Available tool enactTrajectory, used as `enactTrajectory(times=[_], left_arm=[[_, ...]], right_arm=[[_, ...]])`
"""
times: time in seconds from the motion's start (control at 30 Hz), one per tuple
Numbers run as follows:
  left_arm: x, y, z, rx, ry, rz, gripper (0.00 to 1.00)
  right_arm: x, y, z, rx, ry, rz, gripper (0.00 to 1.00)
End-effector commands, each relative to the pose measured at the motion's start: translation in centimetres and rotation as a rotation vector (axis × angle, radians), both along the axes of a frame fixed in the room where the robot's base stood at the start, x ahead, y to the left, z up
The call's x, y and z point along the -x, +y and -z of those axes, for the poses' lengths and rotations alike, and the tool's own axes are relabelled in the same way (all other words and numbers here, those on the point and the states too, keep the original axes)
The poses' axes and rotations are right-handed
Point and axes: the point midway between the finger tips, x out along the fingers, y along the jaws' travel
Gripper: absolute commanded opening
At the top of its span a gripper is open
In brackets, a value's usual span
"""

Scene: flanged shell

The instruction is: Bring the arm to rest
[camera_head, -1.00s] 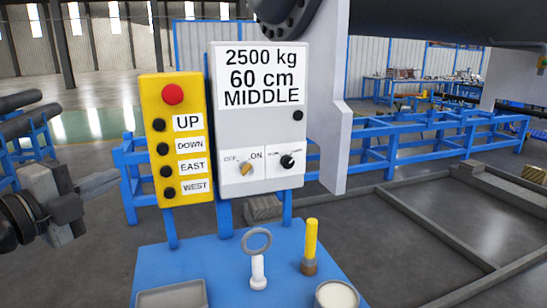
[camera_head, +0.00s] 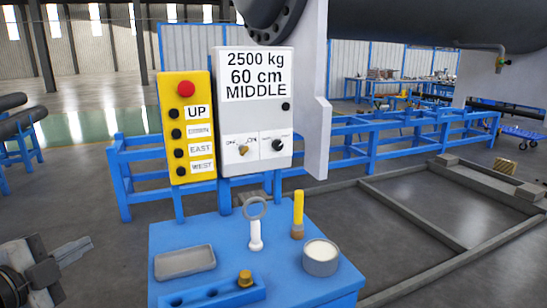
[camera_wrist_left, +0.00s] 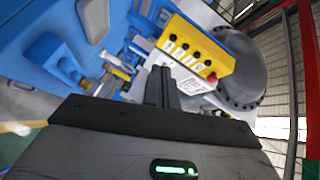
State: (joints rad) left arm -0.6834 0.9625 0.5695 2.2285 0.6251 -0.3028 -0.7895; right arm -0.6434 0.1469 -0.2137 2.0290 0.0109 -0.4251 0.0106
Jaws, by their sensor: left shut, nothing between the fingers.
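My left gripper (camera_head: 72,252) is at the lower left of the head view, shut and empty. It is in free air, apart from the blue stand and the boxes. In the left wrist view its closed fingers (camera_wrist_left: 161,88) point toward the blue stand and the yellow button box (camera_wrist_left: 195,50). My right gripper does not show in either view.
A blue stand (camera_head: 330,284) carries a grey tray (camera_head: 185,262), a white-filled cup (camera_head: 320,257), a ring-topped white piece (camera_head: 255,232) and a yellow-handled tool (camera_head: 298,215). Behind it are the yellow button box (camera_head: 187,130) and grey control box (camera_head: 262,125).

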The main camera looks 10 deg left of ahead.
Motion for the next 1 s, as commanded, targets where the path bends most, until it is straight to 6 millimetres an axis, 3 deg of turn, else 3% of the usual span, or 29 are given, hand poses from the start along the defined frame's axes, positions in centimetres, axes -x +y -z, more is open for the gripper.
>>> enactTrajectory(times=[0.13, 0.27, 0.4, 0.5, 0.6, 0.73, 0.83, 1.0], left_arm=[[1.7, 0.2, 6.6, 0.165, 0.113, -0.087, 0.00], [4.4, -1.7, 14.4, 0.371, 0.245, -0.180, 0.00], [7.9, -7.5, 22.7, 0.635, 0.403, -0.276, 0.00], [10.1, -12.9, 26.6, 0.805, 0.499, -0.323, 0.00], [11.6, -18.0, 28.8, 0.939, 0.572, -0.353, 0.00], [12.6, -22.5, 29.9, 1.047, 0.627, -0.370, 0.00], [13.0, -24.1, 30.1, 1.085, 0.647, -0.375, 0.00], [13.1, -24.4, 30.2, 1.092, 0.651, -0.377, 0.00]], right_arm=[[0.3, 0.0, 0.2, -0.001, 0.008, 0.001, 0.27], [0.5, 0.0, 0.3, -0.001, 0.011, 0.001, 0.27], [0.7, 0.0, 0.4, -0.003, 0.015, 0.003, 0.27], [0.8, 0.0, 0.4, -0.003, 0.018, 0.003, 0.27], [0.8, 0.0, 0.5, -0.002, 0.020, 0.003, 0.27], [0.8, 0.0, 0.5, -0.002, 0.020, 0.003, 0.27], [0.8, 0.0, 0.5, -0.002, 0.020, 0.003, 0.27], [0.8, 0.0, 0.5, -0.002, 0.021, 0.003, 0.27]])
